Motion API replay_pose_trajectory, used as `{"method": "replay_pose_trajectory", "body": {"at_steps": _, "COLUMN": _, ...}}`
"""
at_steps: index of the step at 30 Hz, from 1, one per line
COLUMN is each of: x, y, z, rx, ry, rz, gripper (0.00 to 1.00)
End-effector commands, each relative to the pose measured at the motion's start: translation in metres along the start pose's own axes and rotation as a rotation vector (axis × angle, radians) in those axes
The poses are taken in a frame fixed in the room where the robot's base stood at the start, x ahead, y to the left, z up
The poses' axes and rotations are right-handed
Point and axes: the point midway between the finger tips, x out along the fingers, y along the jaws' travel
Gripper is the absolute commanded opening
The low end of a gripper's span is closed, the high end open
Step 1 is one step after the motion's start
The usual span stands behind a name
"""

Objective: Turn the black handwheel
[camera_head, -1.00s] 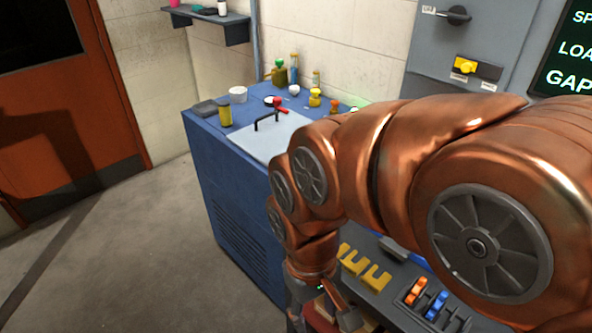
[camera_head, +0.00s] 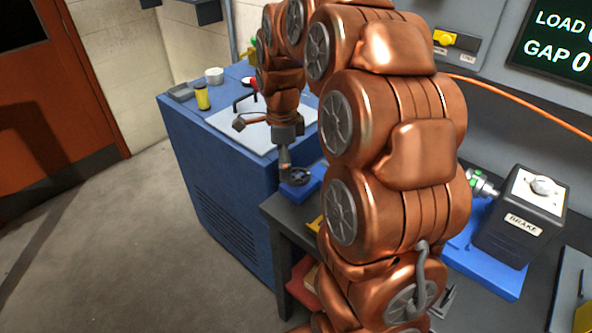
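The black handwheel (camera_head: 299,178) is a small dark ring at the left end of the dark workbench, close to a blue base (camera_head: 312,184). Its near side shows; part of it is behind my gripper. My gripper (camera_head: 285,165) points down from the copper arm, with its tip right at the left side of the wheel. I cannot tell whether it touches the wheel. The fingers are small and overlap in this view, so I cannot see a gap between them.
A blue cabinet (camera_head: 215,215) with a pale top plate (camera_head: 228,122) stands left of the workbench (camera_head: 278,214). A yellow cup (camera_head: 202,98) stands on it. A black brake box (camera_head: 520,220) is on the bench at right. My arm hides the bench middle. Open floor lies at left.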

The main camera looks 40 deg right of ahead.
Motion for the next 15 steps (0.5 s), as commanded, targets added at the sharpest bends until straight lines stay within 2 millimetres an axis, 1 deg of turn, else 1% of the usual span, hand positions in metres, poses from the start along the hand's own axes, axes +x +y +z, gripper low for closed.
{"method": "replay_pose_trajectory", "body": {"at_steps": 1, "x": 0.003, "y": -0.017, "z": -0.007, "rx": 0.105, "ry": -0.002, "rz": -0.005, "gripper": 1.00}}
{"method": "replay_pose_trajectory", "body": {"at_steps": 3, "x": 0.008, "y": -0.034, "z": -0.014, "rx": 0.240, "ry": -0.003, "rz": -0.009, "gripper": 1.00}}
{"method": "replay_pose_trajectory", "body": {"at_steps": 6, "x": 0.011, "y": -0.054, "z": -0.025, "rx": 0.395, "ry": -0.006, "rz": -0.021, "gripper": 1.00}}
{"method": "replay_pose_trajectory", "body": {"at_steps": 10, "x": 0.017, "y": -0.068, "z": -0.033, "rx": 0.515, "ry": -0.007, "rz": -0.025, "gripper": 1.00}}
{"method": "replay_pose_trajectory", "body": {"at_steps": 15, "x": 0.023, "y": -0.073, "z": -0.036, "rx": 0.562, "ry": -0.008, "rz": -0.026, "gripper": 1.00}}
